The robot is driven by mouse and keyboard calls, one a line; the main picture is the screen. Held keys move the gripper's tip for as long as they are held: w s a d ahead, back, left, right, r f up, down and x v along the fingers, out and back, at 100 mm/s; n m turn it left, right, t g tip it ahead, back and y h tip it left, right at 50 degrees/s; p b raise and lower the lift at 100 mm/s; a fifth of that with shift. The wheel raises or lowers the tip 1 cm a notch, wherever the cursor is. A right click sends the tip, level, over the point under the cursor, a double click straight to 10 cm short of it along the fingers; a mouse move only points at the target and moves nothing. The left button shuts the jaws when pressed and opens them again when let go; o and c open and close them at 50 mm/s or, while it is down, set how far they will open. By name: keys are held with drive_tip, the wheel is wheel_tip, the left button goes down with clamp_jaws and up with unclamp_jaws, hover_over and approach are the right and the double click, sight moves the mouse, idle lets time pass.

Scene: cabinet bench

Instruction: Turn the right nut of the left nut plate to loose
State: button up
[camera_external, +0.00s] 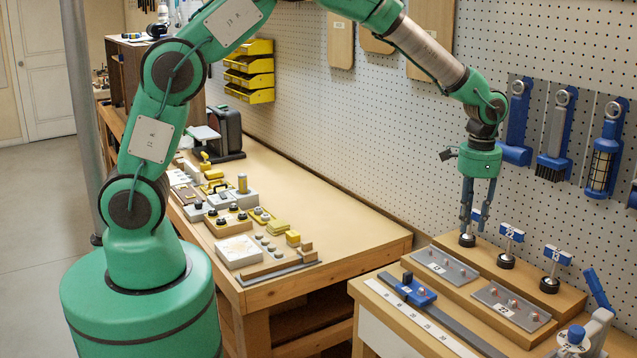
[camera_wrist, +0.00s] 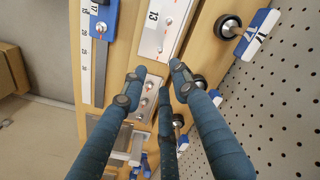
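The left nut plate (camera_external: 440,268) is a grey metal plate lying on the wooden step at the bench's left end. In the wrist view this plate (camera_wrist: 153,42) seems to be the one at the top, marked 13, with a nut (camera_wrist: 168,20) beside the number. My gripper (camera_external: 476,222) points down above the upper step, behind the plate. In the wrist view its fingertips (camera_wrist: 158,79) are spread apart with nothing between them, over the space near the second plate.
The right nut plate (camera_external: 513,304), marked 22, lies to the right. Black knobs with blue-and-white signs, such as the middle knob (camera_external: 506,262), stand close behind. A blue slider (camera_external: 415,291) sits on a rail in front. Pegboard (camera_external: 380,120) with hanging tools backs the bench.

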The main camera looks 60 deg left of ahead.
sight(463, 272)
wheel_tip(463, 272, down, 13)
drive_tip(key=shift+b, duration=0.75)
clamp_jaws()
